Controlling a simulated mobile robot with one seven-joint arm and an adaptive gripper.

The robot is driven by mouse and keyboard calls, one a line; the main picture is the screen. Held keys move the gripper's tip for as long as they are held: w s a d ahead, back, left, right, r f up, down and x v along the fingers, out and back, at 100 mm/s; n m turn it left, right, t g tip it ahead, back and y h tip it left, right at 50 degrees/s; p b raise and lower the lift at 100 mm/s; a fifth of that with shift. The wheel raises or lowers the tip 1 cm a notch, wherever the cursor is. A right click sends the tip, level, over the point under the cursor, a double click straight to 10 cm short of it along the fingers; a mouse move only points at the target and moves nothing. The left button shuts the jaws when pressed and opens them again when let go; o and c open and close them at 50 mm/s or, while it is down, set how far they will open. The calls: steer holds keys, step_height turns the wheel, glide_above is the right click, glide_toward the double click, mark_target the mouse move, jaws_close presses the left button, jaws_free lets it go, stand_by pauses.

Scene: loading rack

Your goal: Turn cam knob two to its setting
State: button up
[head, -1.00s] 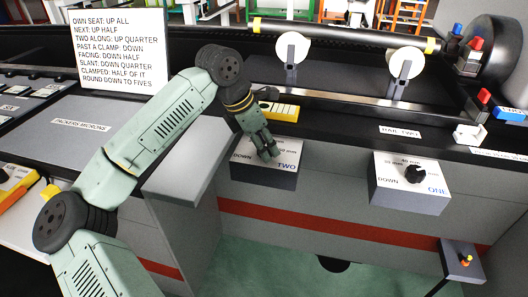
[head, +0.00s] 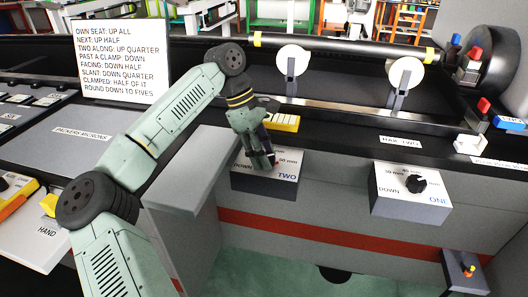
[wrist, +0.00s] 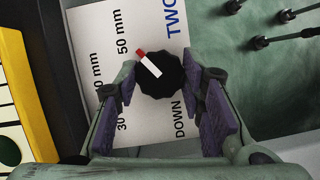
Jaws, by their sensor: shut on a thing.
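Cam knob two is a black round knob (wrist: 160,76) with a red and white pointer, on a white dial plate (wrist: 95,25) marked TWO, DOWN and millimetre values. In the wrist view its pointer aims up-left, towards the 50 mm mark. My gripper (wrist: 158,84) has its purple-padded fingers on both sides of the knob, shut on it. In the head view my gripper (head: 263,164) reaches down onto the box marked TWO (head: 262,183) and hides most of the knob.
Knob ONE (head: 417,184) sits on a similar box to the right. A written sign (head: 120,58) stands at the back left. A yellow block (head: 285,123) lies behind box TWO. Two white discs (head: 293,60) stand on the rack behind. A grey ledge (head: 195,165) is left of the box.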

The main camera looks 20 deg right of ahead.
steer(key=shift+m, duration=0.6)
steer(key=shift+y, duration=0.3)
steer(key=o, duration=1.1)
steer(key=v, duration=1.2)
steer(key=shift+w, duration=0.15)
